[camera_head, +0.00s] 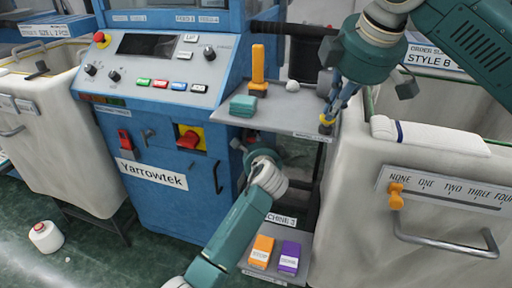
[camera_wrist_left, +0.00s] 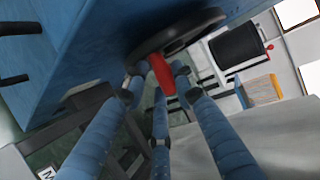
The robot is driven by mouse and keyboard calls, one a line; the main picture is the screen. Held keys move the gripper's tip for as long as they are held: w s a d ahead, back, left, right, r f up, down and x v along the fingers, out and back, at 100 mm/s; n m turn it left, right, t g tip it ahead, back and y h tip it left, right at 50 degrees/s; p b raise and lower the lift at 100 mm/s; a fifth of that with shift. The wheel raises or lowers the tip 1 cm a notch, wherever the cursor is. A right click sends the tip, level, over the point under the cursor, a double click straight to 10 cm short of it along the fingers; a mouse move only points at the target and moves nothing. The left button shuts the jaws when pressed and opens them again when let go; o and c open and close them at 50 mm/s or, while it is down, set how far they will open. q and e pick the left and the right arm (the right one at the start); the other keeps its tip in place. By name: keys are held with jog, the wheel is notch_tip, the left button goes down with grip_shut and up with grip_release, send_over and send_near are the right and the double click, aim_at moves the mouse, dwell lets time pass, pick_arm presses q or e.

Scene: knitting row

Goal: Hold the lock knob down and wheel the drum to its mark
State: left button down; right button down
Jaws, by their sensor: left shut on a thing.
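The blue Yarrowtek machine (camera_head: 160,140) stands at the centre of the head view. My left gripper (camera_head: 262,160) is at a dark round handwheel on the machine's right side, mostly hidden behind it. In the left wrist view the handwheel (camera_wrist_left: 185,32) has a red handle (camera_wrist_left: 162,75), and the left gripper's fingers (camera_wrist_left: 158,88) are shut around it. My right gripper (camera_head: 332,112) points down, with its fingertips at a yellow and black knob (camera_head: 326,121) on the grey shelf's right edge. Whether its fingers are shut is unclear. The drum's mark cannot be made out.
The grey shelf (camera_head: 285,112) holds a teal block (camera_head: 243,106) and an upright orange-handled tool (camera_head: 258,70). An orange box (camera_head: 262,250) and a purple box (camera_head: 289,257) lie on a lower shelf. Cloth bins flank the machine.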

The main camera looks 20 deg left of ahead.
pick_arm(q)
jog(key=shift+w+a+r, duration=0.1)
jog(key=shift+w+r, duration=0.05)
jog(key=shift+r, duration=0.35)
jog(key=shift+w+a+r, duration=0.1)
jog(key=shift+r, duration=0.35)
jog(key=c, duration=1.4)
grip_release()
jog(key=shift+d, duration=0.15)
jog(key=shift+w+f, duration=0.1)
jog(key=shift+f, duration=0.4)
jog(key=v, duration=1.2)
jog(key=shift+c, duration=0.2)
